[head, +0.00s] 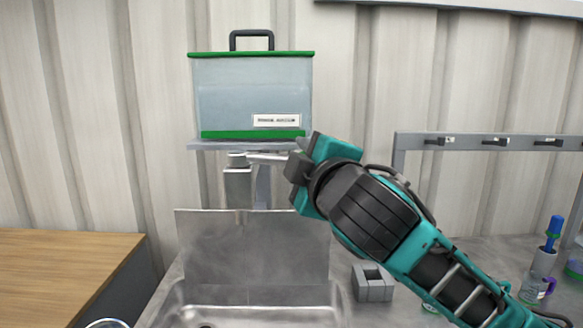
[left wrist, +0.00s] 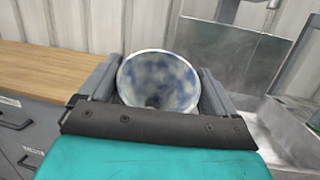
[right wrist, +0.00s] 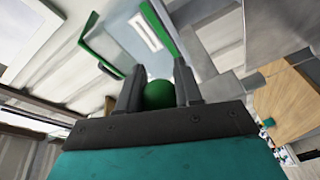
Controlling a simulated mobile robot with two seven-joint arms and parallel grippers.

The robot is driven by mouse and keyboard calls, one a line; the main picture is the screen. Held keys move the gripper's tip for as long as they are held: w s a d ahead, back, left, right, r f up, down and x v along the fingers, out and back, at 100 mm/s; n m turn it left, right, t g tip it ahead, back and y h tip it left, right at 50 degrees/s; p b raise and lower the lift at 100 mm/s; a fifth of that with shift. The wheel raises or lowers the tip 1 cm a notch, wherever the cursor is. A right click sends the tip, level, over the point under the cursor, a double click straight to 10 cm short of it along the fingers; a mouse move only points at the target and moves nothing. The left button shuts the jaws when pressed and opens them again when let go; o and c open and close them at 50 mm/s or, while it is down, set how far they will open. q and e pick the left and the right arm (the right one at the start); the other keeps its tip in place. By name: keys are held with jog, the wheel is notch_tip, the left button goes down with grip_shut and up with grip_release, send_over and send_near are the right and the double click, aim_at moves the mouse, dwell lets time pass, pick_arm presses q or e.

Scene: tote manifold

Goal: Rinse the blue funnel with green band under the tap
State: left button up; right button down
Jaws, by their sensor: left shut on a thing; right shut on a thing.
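The funnel (left wrist: 158,75) shows in the left wrist view with its wide mouth toward the camera; its inside is mottled blue and whitish. Its green band is hidden. My left gripper (left wrist: 160,98) is shut on it. A rim at the bottom left of the head view (head: 105,323) looks like the funnel's, away from the sink. The tap (head: 238,180) stands behind the sink, below the tank. My right gripper (head: 294,166) is at the right end of the tap's lever. In the right wrist view it is shut on a round green knob (right wrist: 158,94). No water stream shows.
The steel sink (head: 260,293) lies below the tap, with a tall backsplash (head: 250,245). A water tank (head: 250,95) sits on a shelf above. A wooden counter (head: 60,265) is left. Grey blocks (head: 372,284), a blue-handled brush (head: 552,232) and a hook rack (head: 480,140) are right.

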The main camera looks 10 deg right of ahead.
jog(key=shift+f, duration=0.1)
jog(key=c, duration=0.8)
grip_release()
jog(key=shift+o, duration=0.2)
